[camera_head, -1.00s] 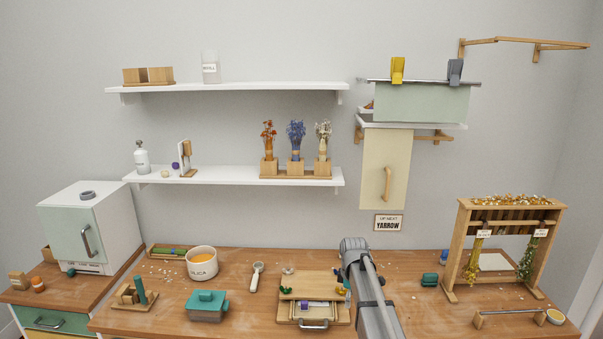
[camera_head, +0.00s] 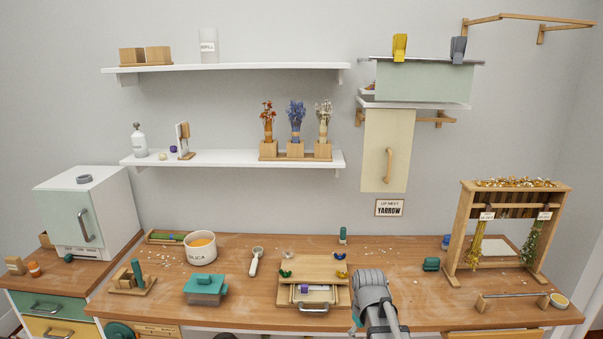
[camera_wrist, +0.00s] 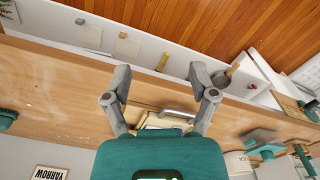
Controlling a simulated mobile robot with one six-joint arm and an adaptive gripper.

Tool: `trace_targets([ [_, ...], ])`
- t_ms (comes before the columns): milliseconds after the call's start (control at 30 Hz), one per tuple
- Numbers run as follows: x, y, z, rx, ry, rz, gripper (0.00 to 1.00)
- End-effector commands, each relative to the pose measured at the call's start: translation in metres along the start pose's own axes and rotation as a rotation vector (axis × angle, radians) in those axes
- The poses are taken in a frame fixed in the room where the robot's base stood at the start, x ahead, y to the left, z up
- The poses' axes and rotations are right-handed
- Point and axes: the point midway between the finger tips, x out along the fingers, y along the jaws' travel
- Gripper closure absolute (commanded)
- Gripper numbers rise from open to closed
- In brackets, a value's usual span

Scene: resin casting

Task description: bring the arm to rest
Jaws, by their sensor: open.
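My arm (camera_head: 375,295) reaches in from the bottom edge of the head view, over the front edge of the workbench, right of the wooden board with the small drawer (camera_head: 313,270). My gripper (camera_wrist: 160,85) shows in the wrist view with its two grey fingers spread apart and nothing between them. In the head view the fingers are hidden behind or below the arm. The wrist view looks upside down over the bench edge, with the drawer's handle (camera_wrist: 175,112) showing between the fingers.
A wooden drying rack (camera_head: 463,225) stands at the right.

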Motion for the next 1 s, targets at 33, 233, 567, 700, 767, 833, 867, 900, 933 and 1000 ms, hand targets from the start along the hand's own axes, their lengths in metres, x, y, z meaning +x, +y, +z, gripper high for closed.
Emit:
trace_targets([
  [33,0.009,-0.008,0.021,0.063,0.0,0.0,0.26],
  [233,0.02,-0.022,0.059,0.29,0.0,0.0,0.26],
  [567,0.023,-0.027,0.074,0.401,0.0,0.0,0.26],
  [700,0.023,-0.027,0.073,0.399,0.0,0.0,0.26],
  [767,0.023,-0.027,0.073,0.398,0.0,0.0,0.26],
  [833,0.023,-0.027,0.073,0.398,0.0,0.0,0.26],
  [867,0.023,-0.027,0.073,0.398,0.0,0.0,0.26],
  [900,0.023,-0.027,0.073,0.397,0.0,0.0,0.26],
  [933,0.023,-0.027,0.073,0.397,0.0,0.0,0.26],
  [1000,0.023,-0.027,0.073,0.397,0.0,0.0,0.26],
])
